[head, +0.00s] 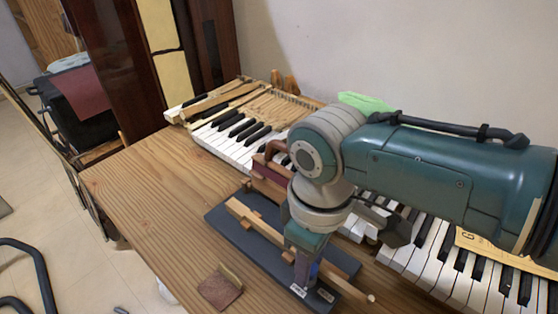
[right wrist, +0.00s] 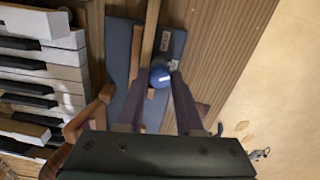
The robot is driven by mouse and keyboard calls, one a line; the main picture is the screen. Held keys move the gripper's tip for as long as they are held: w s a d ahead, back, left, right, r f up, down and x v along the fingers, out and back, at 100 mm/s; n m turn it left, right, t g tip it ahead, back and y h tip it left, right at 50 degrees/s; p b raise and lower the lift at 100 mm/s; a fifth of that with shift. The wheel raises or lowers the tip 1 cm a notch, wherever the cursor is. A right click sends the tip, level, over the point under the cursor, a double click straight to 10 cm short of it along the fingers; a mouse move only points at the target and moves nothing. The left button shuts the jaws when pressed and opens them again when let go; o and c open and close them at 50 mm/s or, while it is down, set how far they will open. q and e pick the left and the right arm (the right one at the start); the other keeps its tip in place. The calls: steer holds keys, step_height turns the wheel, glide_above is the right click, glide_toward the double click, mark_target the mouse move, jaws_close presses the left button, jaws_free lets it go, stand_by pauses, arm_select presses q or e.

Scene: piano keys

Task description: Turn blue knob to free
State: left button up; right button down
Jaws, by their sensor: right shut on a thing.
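The blue knob (right wrist: 160,76) sits between the fingertips of my right gripper (right wrist: 158,82) in the right wrist view. It has a round top with a short white mark. My right gripper (head: 303,277) is shut on it at the front end of a dark blue-grey board (head: 232,226). The board also shows in the right wrist view (right wrist: 118,50). Small white labels (head: 325,295) are on the board beside the knob; I cannot read them. In the head view my arm and gripper mostly hide the knob. My left gripper is not in view.
A wooden bar (head: 250,222) runs along the board. The board lies on a wooden table (head: 150,200). Piano keys (head: 235,130) and a reddish block with a wooden handle (head: 268,175) lie behind it. The table's left part is clear.

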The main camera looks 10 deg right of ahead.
steer(key=m+p, duration=0.1)
steer(key=m, duration=0.2)
steer(key=shift+a+r, duration=0.1)
steer(key=shift+m+p, duration=0.3)
steer(key=shift+m, duration=1)
steer(key=c, duration=0.6)
jaws_free()
steer(key=shift+o, duration=0.2)
step_height(320, 180, up, 10)
steer(key=p, duration=0.5)
